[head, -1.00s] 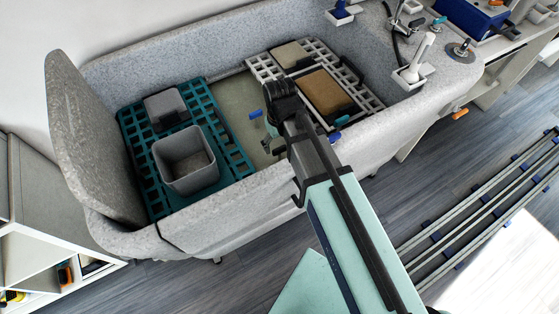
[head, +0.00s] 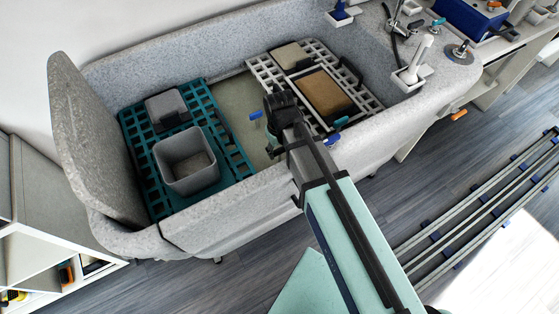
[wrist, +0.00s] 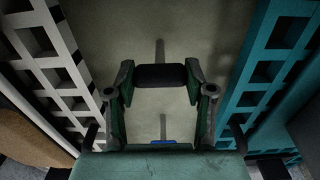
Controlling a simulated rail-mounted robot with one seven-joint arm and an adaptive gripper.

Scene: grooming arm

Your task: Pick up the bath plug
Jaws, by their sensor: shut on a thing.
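In the wrist view my gripper (wrist: 160,80) has its two fingers closed on a short black block (wrist: 160,76), which I take to be the bath plug. It sits level between the fingertips, over the bare tub floor. In the head view my gripper (head: 276,152) is down inside the grey tub, between the teal rack and the white rack. The arm hides most of the gripper there, and I cannot make out the plug. The wrist view does not show clearly whether the plug touches the floor.
The white rack (head: 318,49) holds a tan pad (head: 326,92) and a beige block (head: 291,56). The tub wall (head: 365,137) stands close. A small blue piece (head: 255,114) is left of my wrist.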

